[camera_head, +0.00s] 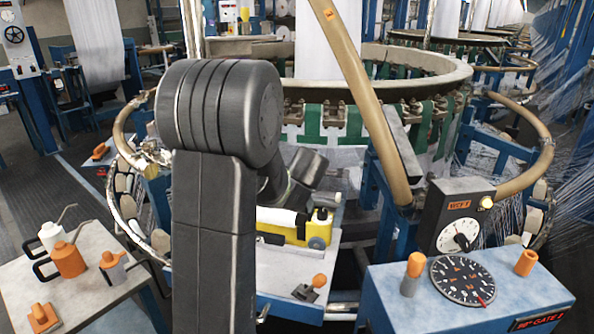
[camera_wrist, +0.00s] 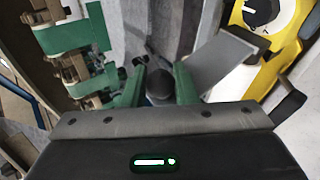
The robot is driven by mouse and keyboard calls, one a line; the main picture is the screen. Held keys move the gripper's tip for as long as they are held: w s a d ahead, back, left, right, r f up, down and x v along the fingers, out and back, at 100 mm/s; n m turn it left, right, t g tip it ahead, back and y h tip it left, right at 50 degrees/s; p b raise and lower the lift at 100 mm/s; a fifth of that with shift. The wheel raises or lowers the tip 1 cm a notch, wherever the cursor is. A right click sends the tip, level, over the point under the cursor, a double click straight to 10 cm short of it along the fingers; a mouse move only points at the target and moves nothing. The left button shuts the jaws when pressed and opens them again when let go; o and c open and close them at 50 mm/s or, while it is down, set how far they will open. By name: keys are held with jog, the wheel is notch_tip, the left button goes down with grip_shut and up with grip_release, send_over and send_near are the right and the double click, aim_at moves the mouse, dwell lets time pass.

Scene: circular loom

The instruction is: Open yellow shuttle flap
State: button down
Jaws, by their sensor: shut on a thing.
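The yellow shuttle (camera_head: 318,232) sits on the loom's near side in the head view, with a white roll lying along its top. My arm hides its left part. In the wrist view the yellow body (camera_wrist: 262,84) is at the upper right, with a white round part in it. A flat grey plate (camera_wrist: 222,66), which looks like the flap, stands out to the left of the yellow body. My gripper (camera_wrist: 158,76) has its two green fingers closed around a dark round knob (camera_wrist: 159,84). Whether the knob joins the grey plate is hard to tell.
A blue control box (camera_head: 460,300) with dials and orange knobs stands at the front right. A table (camera_head: 120,282) with orange and white cans is at the left. A slanting tan tube (camera_head: 362,95) and the loom ring (camera_head: 440,75) stand close behind my arm.

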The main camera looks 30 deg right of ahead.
jog(key=shift+s+d+f+m+t+y+p, duration=0.1)
jog(key=shift+s+d+m+t+y+p, duration=0.4)
jog(key=shift+s+d+p, duration=0.8)
jog(key=c, duration=1.5)
grip_release()
jog(key=shift+s+d, duration=0.1)
jog(key=p+v, duration=0.2)
jog(key=v, duration=1)
jog(key=shift+s+a+p, duration=0.2)
jog(key=shift+s+p, duration=0.05)
jog(key=shift+p, duration=0.1)
jog(key=shift+s+a+r, duration=0.25)
jog(key=shift+s+r, duration=0.1)
jog(key=shift+s, duration=0.1)
